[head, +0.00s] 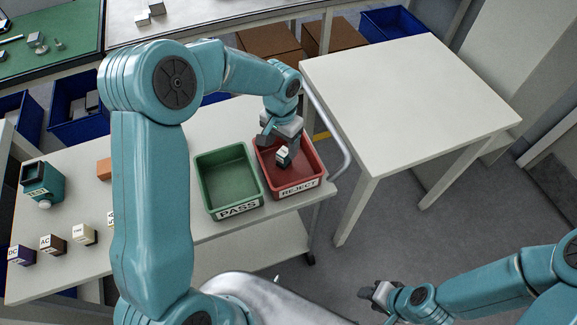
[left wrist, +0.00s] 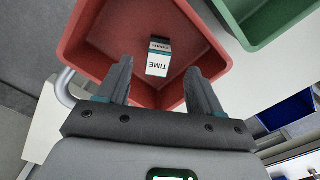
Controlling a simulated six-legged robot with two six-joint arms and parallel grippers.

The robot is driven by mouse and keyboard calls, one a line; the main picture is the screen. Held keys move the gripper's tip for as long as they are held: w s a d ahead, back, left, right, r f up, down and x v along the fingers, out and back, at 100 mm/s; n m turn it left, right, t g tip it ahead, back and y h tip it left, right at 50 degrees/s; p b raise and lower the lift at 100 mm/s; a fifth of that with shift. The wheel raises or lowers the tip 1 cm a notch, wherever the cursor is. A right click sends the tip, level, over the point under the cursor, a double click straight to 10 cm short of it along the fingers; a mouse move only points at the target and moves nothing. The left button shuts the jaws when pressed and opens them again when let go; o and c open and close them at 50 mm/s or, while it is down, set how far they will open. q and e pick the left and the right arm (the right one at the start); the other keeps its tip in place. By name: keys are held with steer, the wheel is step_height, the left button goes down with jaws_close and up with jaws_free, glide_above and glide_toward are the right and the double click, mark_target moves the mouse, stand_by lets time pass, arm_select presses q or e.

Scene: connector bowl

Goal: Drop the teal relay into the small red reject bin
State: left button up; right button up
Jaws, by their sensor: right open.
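The teal relay (head: 284,156), a small block with a white face marked TIME, is at the red reject bin (head: 314,168), within its outline in both views. In the left wrist view the relay (left wrist: 158,58) shows just beyond my fingertips, over the bin's red floor (left wrist: 110,30). I cannot tell if it rests on the floor or is above it. My left gripper (head: 279,143) points down over the bin. In the left wrist view its fingers (left wrist: 159,72) are spread wider than the relay. My right gripper (head: 378,292) is open and empty at the lower right.
A green PASS bin (head: 205,157) stands left of the red bin. A tester (head: 42,184) and several marked blocks (head: 53,244) sit on the table's left. An empty white table (head: 410,95) is to the right, across a gap.

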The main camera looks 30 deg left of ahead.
arm_select(q)
steer(key=shift+w+r, duration=0.1)
steer(key=shift+r, duration=0.15)
step_height(320, 180, up, 16)
steer(key=shift+b, duration=0.3)
steer(key=shift+f, duration=0.1)
